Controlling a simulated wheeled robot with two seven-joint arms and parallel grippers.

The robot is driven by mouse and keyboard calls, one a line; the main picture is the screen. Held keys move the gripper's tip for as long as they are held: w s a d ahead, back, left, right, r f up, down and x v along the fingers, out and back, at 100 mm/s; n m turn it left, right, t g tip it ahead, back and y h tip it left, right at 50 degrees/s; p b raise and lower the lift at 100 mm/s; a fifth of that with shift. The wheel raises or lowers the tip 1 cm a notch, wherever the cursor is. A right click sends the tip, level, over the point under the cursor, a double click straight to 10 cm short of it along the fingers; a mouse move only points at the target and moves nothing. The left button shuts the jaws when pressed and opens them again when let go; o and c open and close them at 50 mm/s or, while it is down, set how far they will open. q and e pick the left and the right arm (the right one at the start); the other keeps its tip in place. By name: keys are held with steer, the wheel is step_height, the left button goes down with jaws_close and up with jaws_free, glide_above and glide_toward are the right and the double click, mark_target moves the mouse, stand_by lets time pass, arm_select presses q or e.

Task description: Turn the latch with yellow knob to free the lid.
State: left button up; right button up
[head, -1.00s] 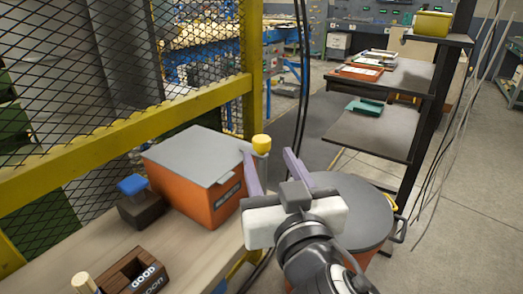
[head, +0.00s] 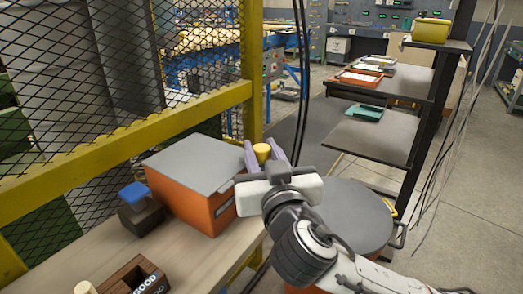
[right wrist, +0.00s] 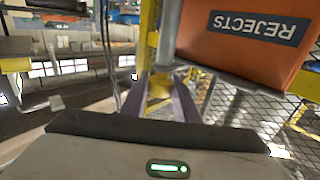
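The orange box (head: 208,213) with a grey lid (head: 190,163) stands on the wooden bench; its lid lies flat and shut. The yellow knob (head: 262,152) shows just right of the box in the head view. My right gripper (head: 265,153) has its two purple fingers on either side of the knob, open, with no clear grip on it. The right wrist view shows the yellow knob (right wrist: 160,88) between the fingers, below a grey post, and the box's REJECTS label (right wrist: 259,28). The latch's arm is mostly hidden. My left gripper is not in view.
A dark block with a blue top (head: 134,194) stands left of the box. A wooden GOOD tray (head: 130,273) is at the front of the bench (head: 185,262). A yellow-framed mesh fence (head: 110,135) runs behind. A round grey lid (head: 352,215) is to the right.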

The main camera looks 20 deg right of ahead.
steer(key=shift+c, duration=0.8)
